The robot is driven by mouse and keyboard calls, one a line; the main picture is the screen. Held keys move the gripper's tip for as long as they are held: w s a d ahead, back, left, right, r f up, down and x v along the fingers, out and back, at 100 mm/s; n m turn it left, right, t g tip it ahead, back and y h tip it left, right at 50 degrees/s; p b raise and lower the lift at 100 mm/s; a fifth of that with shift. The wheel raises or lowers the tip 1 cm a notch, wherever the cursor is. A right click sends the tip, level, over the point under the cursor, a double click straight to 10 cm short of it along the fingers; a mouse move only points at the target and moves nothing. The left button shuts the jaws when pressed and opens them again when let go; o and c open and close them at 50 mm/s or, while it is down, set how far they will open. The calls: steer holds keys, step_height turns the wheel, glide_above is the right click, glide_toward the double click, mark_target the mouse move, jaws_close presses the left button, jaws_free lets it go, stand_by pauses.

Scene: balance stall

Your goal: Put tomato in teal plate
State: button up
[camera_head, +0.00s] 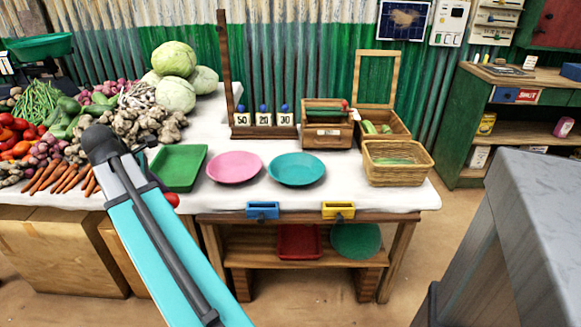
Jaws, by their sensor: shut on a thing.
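The teal plate (297,170) lies empty on the white-covered table, right of the pink plate. A red tomato (172,200) shows just right of my arm, near the table's front edge and below the green tray. My gripper (165,189) is shut on this tomato, mostly hidden behind my arm. The gripper and tomato are left of the teal plate, with the pink plate between. Other red tomatoes (14,130) lie in the produce heap at the far left.
An empty green tray (179,167) and pink plate (234,168) stand left of the teal plate. A wicker basket (394,175) and wooden crates (327,135) stand to its right and behind. A wooden post (226,70) with number cards rises at the back.

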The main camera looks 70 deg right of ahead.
steer(key=s+d+r+m, duration=0.1)
steer(key=s+d, duration=0.7)
steer(key=s, duration=0.4)
steer(key=s+d+r+m+g+p, duration=0.1)
steer(key=s+d, duration=0.8)
steer(key=s, duration=0.3)
steer(key=shift+s, duration=0.4)
steer(key=shift+d+r+p, duration=0.15)
steer(key=shift+r+p, duration=0.15)
steer(key=shift+p, duration=0.8)
steer(key=d+p, duration=0.1)
steer(key=p, duration=0.4)
steer(key=shift+d, duration=0.1)
steer(key=p, duration=0.4)
steer(key=d+p, duration=0.1)
steer(key=p, duration=0.4)
steer(key=shift+s+d+f+m, duration=0.1)
steer(key=shift+s+f+m, duration=0.1)
steer(key=shift+s+m, duration=0.1)
steer(key=d, duration=0.4)
steer(key=s+d+f+p, duration=0.1)
steer(key=d, duration=0.3)
steer(key=s+d, duration=0.1)
steer(key=d, duration=0.4)
steer(key=shift+f, duration=0.25)
